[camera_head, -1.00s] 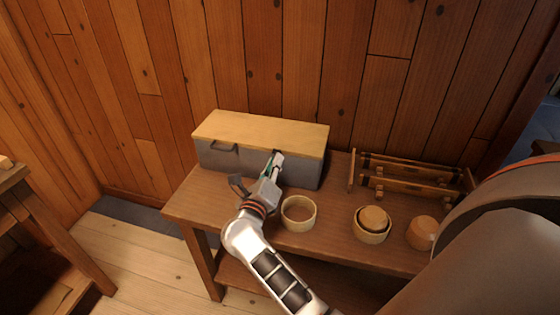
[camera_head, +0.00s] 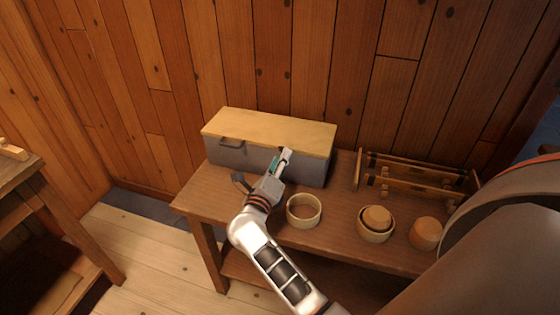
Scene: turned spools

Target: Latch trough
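The trough is a grey box (camera_head: 226,157) with a pale wooden lid (camera_head: 270,130) lying shut on top. It stands at the back of a brown table against the plank wall. A dark handle-like latch (camera_head: 232,143) shows on the left of its front face. My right gripper (camera_head: 263,166) is in front of the right half of the front face, with its fingers spread apart. One finger overlaps the front near the lid's edge and hides what is behind it; I cannot tell whether it touches. I see nothing held. My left gripper is not in view.
On the table (camera_head: 196,196), a round wooden bowl (camera_head: 304,211) sits close beside my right gripper. Right of it are a nested bowl (camera_head: 375,232), a wooden cup (camera_head: 425,233) and a wooden rack (camera_head: 415,176). Another table (camera_head: 28,190) stands at the left.

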